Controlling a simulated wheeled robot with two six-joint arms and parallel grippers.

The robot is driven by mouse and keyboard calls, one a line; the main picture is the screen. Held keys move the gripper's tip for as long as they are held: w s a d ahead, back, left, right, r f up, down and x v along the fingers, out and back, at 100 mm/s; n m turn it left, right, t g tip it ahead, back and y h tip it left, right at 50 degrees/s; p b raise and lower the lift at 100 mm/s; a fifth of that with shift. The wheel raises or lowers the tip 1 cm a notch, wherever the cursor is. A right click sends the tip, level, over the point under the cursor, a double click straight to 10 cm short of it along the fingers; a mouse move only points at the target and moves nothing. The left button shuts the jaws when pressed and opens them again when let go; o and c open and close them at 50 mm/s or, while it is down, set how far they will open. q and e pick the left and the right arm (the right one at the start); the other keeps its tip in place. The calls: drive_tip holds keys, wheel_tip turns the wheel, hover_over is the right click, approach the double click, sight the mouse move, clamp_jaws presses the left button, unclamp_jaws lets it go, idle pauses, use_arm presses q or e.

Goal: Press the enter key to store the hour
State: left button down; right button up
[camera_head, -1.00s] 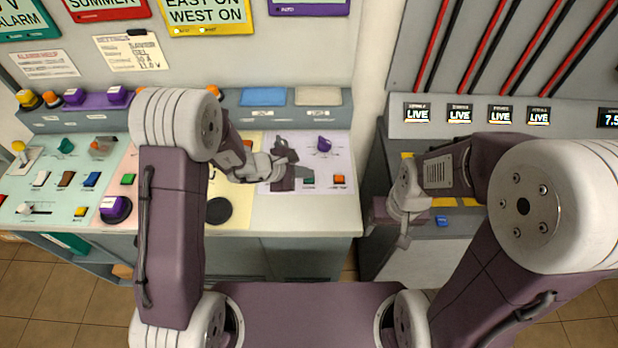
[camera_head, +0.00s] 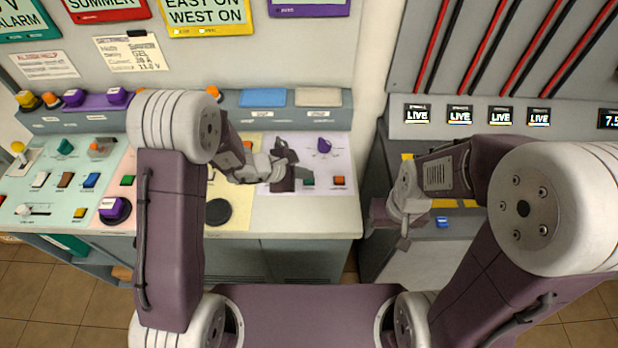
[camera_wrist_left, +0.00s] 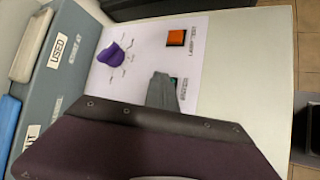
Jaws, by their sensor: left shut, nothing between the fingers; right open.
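A green key (camera_head: 308,181) is on the white panel at the right end of the desk; it also shows in the left wrist view (camera_wrist_left: 174,82), partly hidden by my fingers, with a label too blurred to read surely. My left gripper (camera_head: 305,174) is shut and empty, its tips right at the green key; in the left wrist view its fingers (camera_wrist_left: 161,90) overlap the key's edge. I cannot tell whether they touch or press it. A purple dial knob (camera_head: 324,145) sits behind the key. My right gripper (camera_head: 404,238) is open, over the right cabinet.
An orange key (camera_head: 339,180), labelled like a lamp test, is just right of the green one. A blue block (camera_head: 263,97) and a beige block (camera_head: 318,97) are on the ledge behind. A small blue item (camera_head: 442,222) lies near my right gripper. The desk's front right corner is bare.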

use_arm(q)
drive_tip(key=shift+r, duration=0.6)
wheel_tip(320, 180, up, 5)
drive_tip(key=p, duration=0.4)
drive_tip(key=shift+r, duration=0.1)
idle(0.5)
